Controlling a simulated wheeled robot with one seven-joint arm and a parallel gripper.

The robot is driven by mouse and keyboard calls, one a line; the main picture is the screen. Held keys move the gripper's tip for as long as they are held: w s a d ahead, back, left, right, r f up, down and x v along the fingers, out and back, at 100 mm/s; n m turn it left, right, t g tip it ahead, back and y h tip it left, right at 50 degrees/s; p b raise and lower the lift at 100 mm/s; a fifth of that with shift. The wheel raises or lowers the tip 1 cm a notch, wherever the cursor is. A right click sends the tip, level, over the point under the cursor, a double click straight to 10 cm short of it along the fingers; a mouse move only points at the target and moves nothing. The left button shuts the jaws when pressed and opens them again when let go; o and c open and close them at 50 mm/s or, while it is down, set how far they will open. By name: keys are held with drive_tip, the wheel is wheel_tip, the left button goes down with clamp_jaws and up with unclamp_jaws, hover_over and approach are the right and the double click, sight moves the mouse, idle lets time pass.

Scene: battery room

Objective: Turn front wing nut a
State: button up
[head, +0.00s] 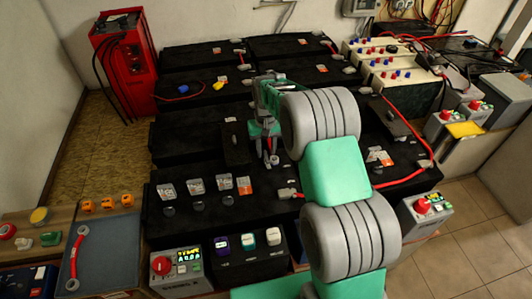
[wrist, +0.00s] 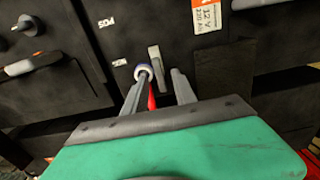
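My gripper (head: 269,157) is over the black batteries in the middle of the head view, pointing down. In the wrist view my gripper (wrist: 159,79) has its two grey fingers apart, with a gap between the tips. An upright grey metal tab (wrist: 156,62), perhaps part of the wing nut, stands just beyond that gap. A round end with a pale ring (wrist: 143,72) is at the left fingertip; I cannot tell whether they touch. A thin red piece (wrist: 152,98) shows between the fingers. My arm and gripper hide part of the battery top in the head view.
A red charger (head: 126,58) stands at the back left. Caps, a grey meter box (head: 178,270) and a tool mat (head: 103,250) lie in front. Red cables cross the right side.

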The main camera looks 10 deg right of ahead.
sight(266, 156)
wheel_tip(266, 156, up, 6)
drive_tip(key=shift+r, duration=0.1)
